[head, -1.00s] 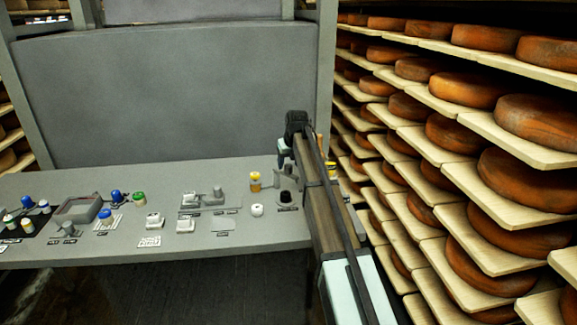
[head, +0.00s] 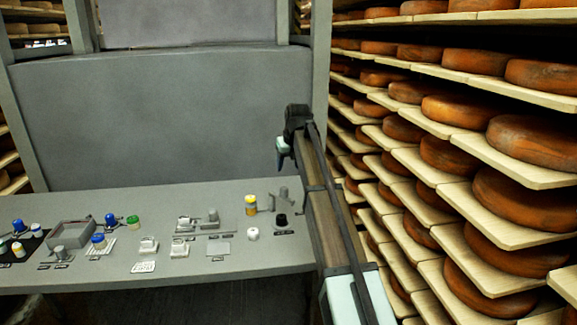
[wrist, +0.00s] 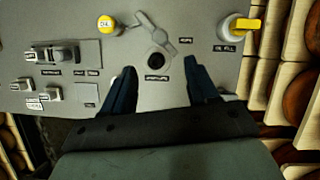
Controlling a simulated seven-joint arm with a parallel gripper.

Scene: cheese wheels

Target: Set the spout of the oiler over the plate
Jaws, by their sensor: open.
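My gripper (wrist: 159,66) is open and empty, its two dark blue fingers apart above the bench; in the head view it hangs at the arm's far end (head: 283,150). Beyond the fingertips in the wrist view is a round black opening or cap (wrist: 157,60) with a label below. A flat grey plate (wrist: 88,95) lies left of the fingers. I cannot tell which plate is meant.
A yellow-handled fitting (wrist: 240,25) is at the bench's right end. A white round knob (head: 253,234) and several switches and a grey tray (head: 71,234) stand further left. Shelves of cheese wheels (head: 455,156) close off the right side. A grey panel (head: 180,110) rises behind.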

